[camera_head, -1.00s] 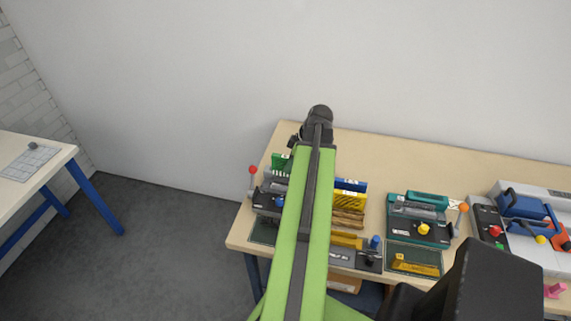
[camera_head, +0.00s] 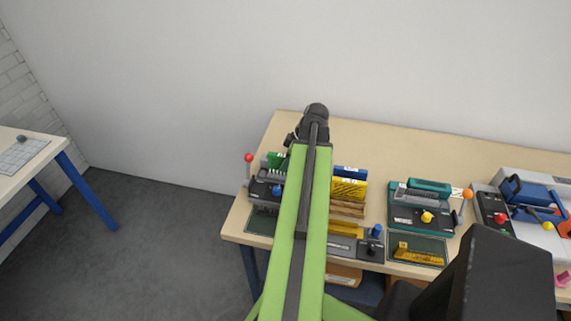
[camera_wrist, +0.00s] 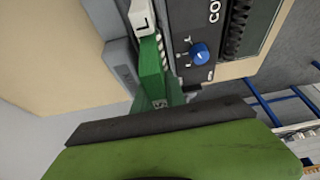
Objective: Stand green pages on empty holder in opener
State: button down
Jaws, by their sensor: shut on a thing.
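The green pages (camera_wrist: 152,68), a narrow green block with a white tag marked L, show in the wrist view just beyond my jaw. In the head view the green pages (camera_head: 277,161) stand at the back left of the bench. My gripper (camera_head: 293,139) is there beside them, mostly hidden by its wrist and arm; in the wrist view my gripper (camera_wrist: 165,108) is shut on the green pages. A black and grey opener with a blue knob (camera_wrist: 200,54) stands right beside them; the opener (camera_head: 262,190) is partly covered by my arm. I cannot make out its holder.
Yellow pages (camera_head: 349,189) and blue pages (camera_head: 350,171) stand right of my arm. A teal machine (camera_head: 420,215) and a grey and blue machine (camera_head: 525,205) stand farther right. A red-knobbed lever (camera_head: 248,158) rises at the left. The back of the bench (camera_head: 410,146) is clear.

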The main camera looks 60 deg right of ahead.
jog(key=shift+f+b, duration=0.65)
dwell(0.7)
jog(key=c, duration=1.6)
grip_release()
jog(key=shift+c, duration=0.2)
jog(key=p+v, duration=1)
jog(key=v, duration=0.1)
jog(key=shift+r, duration=0.15)
jog(key=shift+w, duration=0.1)
